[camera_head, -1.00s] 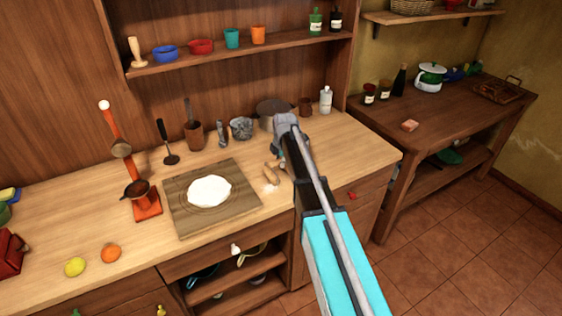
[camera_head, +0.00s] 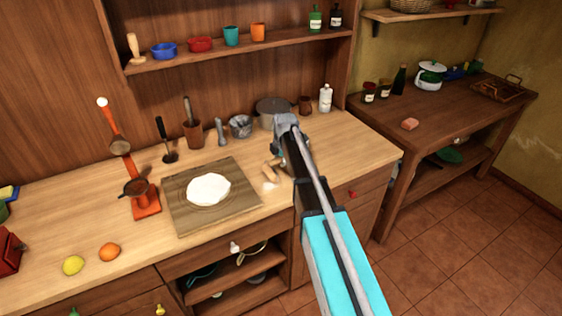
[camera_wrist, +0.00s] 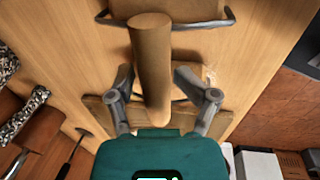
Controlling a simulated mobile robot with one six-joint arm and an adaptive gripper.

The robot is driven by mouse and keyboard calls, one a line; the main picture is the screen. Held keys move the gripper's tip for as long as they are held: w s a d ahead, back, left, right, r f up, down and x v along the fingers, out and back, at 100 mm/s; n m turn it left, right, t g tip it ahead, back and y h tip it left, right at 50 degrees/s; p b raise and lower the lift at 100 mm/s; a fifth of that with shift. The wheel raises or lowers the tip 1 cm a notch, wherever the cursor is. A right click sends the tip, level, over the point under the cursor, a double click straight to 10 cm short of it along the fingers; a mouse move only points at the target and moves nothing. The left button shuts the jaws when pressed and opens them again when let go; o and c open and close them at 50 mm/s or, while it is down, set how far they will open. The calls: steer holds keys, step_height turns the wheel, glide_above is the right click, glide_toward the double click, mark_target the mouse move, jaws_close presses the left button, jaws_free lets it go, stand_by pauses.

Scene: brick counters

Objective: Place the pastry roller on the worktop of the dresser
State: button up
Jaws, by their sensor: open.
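The pastry roller (camera_head: 270,173), a light wooden cylinder, appears to lie on the dresser worktop (camera_head: 335,140), just right of the pastry board. My arm stands close beside it in the head view. In the wrist view the brown roller (camera_wrist: 152,60) runs lengthwise between my gripper's two grey fingers (camera_wrist: 158,85). The fingers are spread, with visible gaps on both sides of it. My gripper also shows in the head view (camera_head: 277,145), partly hidden by my arm.
A board (camera_head: 245,203) with white dough (camera_head: 208,188) lies left of the roller. A pot (camera_head: 273,110), mug (camera_head: 305,105) and white bottle (camera_head: 325,98) stand behind my gripper. The worktop's right end is clear. A side table (camera_head: 450,118) stands beyond it.

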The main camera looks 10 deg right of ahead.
steer(key=shift+r, duration=0.15)
steer(key=shift+r+p, duration=0.85)
steer(key=shift+p, duration=0.15)
step_height(320, 180, up, 11)
steer(key=s+p, duration=0.2)
steer(key=p, duration=0.9)
steer(key=shift+d, duration=0.3)
steer(key=shift+r, duration=0.1)
steer(key=s+m+g, duration=0.2)
steer(key=s+m, duration=1.9)
steer(key=s, duration=0.6)
steer(key=shift+f+m+h, duration=0.2)
steer(key=shift+m+h, duration=0.1)
step_height(320, 180, down, 4)
steer(key=b, duration=0.4)
steer(key=shift+f, duration=0.2)
